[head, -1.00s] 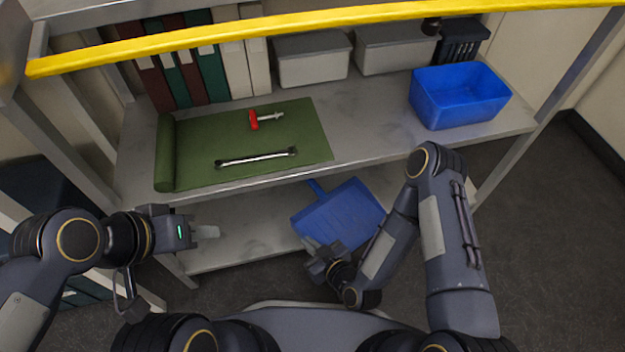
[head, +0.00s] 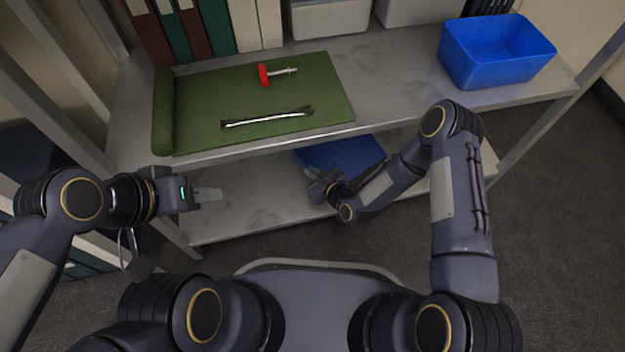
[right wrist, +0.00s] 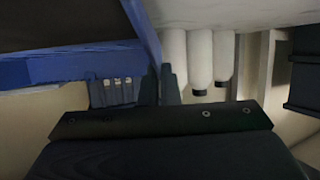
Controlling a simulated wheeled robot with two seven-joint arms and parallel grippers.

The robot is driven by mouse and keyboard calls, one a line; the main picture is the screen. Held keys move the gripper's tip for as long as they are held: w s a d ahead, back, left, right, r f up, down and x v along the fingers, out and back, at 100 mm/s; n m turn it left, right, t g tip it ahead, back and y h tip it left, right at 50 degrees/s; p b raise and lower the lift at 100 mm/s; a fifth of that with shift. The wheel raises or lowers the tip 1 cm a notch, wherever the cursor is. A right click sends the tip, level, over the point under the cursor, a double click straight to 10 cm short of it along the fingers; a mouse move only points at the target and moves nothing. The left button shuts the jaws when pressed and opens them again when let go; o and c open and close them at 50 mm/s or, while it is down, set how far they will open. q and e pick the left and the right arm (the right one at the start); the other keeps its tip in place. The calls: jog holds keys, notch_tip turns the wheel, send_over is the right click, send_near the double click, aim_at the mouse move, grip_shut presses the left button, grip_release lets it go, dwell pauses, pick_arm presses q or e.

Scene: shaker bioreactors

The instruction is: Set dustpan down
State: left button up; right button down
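The blue dustpan (head: 345,155) is at the lower shelf, its far part hidden under the upper shelf board. My right gripper (head: 322,186) is at its near left edge. In the right wrist view, the dustpan's blue rim (right wrist: 70,66) runs in between the dark fingers of the right gripper (right wrist: 140,88), which look shut on it. Whether the dustpan touches the lower shelf cannot be told. My left gripper (head: 208,195) is over the left part of the lower shelf, away from the dustpan, with nothing seen in it.
The lower shelf (head: 240,205) is bare left of the dustpan. The upper shelf holds a green mat (head: 320,80) with a wrench (head: 266,118) and a red-handled tool (head: 264,75), and a blue bin (head: 495,72). White bottles (right wrist: 198,55) show in the wrist view.

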jog(key=shift+w+f, duration=0.4)
jog(key=shift+f, duration=0.05)
jog(key=f+b, duration=0.2)
jog(key=f, duration=0.1)
jog(key=shift+w+f, duration=0.2)
jog(key=shift+r, duration=0.1)
jog(key=c, duration=1.7)
grip_release()
